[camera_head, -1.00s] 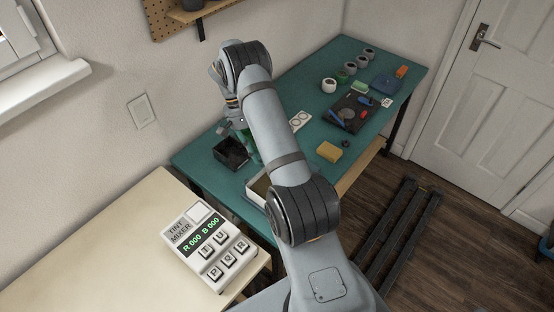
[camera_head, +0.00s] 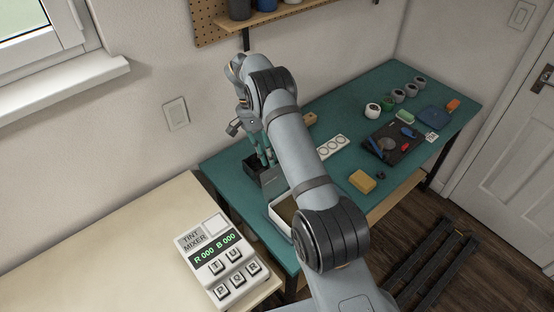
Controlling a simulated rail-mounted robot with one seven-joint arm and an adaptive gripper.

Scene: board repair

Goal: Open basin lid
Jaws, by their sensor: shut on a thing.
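A small dark open box (camera_head: 268,180) stands near the left end of the green workbench. I cannot tell for sure which of these is the basin, and no lid can be told apart. My gripper (camera_head: 262,158) points down at the dark box, its fingertips at or just above the box. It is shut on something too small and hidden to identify.
The workbench (camera_head: 228,172) also bears a yellow sponge (camera_head: 362,181), a white strip with round wells (camera_head: 333,147), a dark mat with tools (camera_head: 392,142) and several small pots (camera_head: 373,110). A tint mixer (camera_head: 222,260) sits on the cream table (camera_head: 130,245) at left.

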